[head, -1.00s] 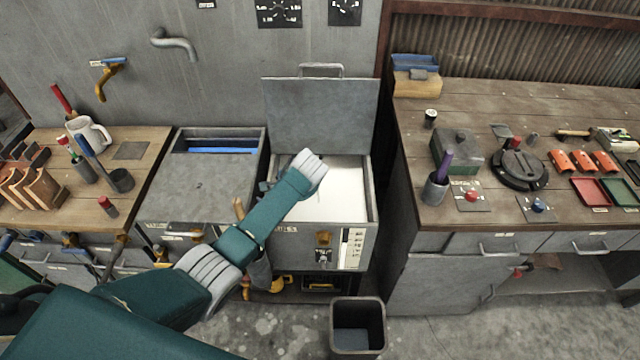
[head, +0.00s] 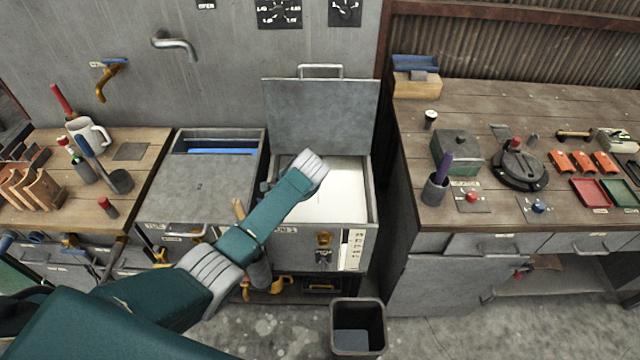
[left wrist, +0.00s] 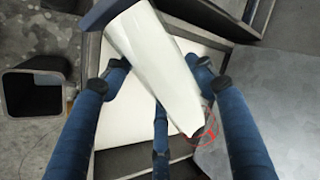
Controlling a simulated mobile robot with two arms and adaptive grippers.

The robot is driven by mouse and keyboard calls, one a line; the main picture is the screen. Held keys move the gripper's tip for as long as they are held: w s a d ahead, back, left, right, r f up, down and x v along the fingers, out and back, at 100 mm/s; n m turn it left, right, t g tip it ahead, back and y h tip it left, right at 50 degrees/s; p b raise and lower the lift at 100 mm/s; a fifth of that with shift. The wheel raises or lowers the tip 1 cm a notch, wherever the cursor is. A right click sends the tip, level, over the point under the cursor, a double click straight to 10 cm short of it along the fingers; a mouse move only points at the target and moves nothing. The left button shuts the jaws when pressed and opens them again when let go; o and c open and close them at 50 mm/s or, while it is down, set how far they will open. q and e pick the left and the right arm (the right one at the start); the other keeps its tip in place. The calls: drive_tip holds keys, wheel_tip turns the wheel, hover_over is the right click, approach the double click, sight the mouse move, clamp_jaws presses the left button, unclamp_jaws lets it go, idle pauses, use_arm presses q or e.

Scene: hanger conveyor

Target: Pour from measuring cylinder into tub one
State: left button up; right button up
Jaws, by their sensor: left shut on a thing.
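My left gripper (left wrist: 160,75) is shut on a pale, whitish vessel, the measuring cylinder (left wrist: 150,50). It lies slanted across the left wrist view, its dark end at the top and a narrower end at lower right beside thin red marks. Behind it is the pale inside of an open tub, which in the head view is the middle tub (head: 372,205) with its lid raised. My left arm reaches over this tub and hides the gripper and cylinder there. A second tub (head: 190,190) stands left of it, mostly covered. I cannot read surely which is tub one. My right gripper is not in view.
A grey bin (head: 357,330) stands on the floor in front of the open tub. A wooden bench (head: 480,115) with tools and trays is at right. A smaller bench (head: 150,150) with a white jug (head: 90,133) is at left.

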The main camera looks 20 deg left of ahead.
use_arm(q)
drive_tip(key=shift+w, duration=0.1)
drive_tip(key=shift+f+b, duration=0.35)
drive_tip(key=shift+b, duration=0.25)
drive_tip(key=shift+g, duration=0.4)
idle(0.8)
drive_tip(key=shift+w+f+m+g+y+b, duration=0.1)
drive_tip(key=shift+f+m+g+y+b, duration=0.2)
drive_tip(key=shift+b, duration=0.65)
drive_tip(key=shift+r, duration=0.1)
drive_tip(key=shift+b, duration=0.3)
idle(0.4)
drive_tip(key=shift+w+d+r+g+y+b, duration=0.1)
drive_tip(key=shift+r+g+y+b, duration=0.45)
drive_tip(key=shift+b, duration=0.2)
